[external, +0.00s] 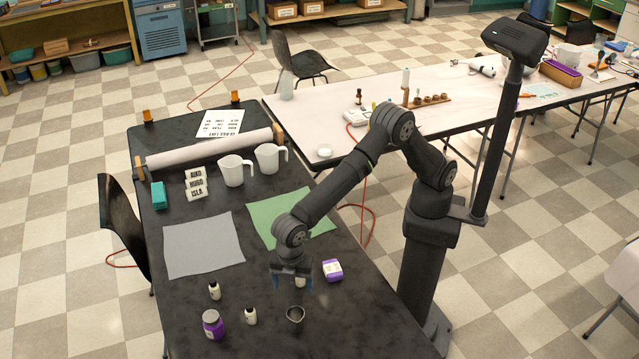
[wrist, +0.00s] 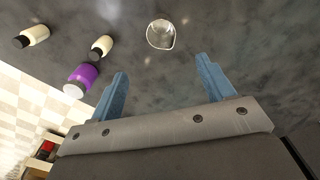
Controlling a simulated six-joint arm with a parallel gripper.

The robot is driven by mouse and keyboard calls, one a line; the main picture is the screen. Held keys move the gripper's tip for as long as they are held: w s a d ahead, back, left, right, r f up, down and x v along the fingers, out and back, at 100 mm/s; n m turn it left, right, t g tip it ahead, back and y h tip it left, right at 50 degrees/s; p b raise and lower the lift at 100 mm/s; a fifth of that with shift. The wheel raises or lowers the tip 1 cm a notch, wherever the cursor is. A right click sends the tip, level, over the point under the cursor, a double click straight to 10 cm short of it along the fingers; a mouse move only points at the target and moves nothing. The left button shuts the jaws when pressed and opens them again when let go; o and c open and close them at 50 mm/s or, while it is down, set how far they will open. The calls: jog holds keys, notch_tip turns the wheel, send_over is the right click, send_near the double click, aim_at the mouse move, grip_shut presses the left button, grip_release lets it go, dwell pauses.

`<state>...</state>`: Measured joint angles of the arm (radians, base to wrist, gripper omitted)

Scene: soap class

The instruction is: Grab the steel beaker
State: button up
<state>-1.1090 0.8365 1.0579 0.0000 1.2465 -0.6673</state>
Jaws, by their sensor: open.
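The steel beaker (external: 295,314) is a small, shiny metal cup with a spout, standing on the dark table near its front edge. It also shows at the top of the wrist view (wrist: 161,34), beyond the fingertips. The beaker is apart from both fingers.
A purple jar (external: 213,325) and small white bottles (external: 250,316) (external: 214,291) stand left of the beaker. A purple-and-white box (external: 332,270) lies to the right. Grey cloth (external: 204,246), green cloth (external: 262,215) and white pitchers (external: 236,171) are further back. Table right of the beaker is clear.

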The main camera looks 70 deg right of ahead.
aim_at(295, 315)
notch_tip(295, 315, down, 15)
jog(key=shift+s, duration=0.15)
jog(key=c, duration=1)
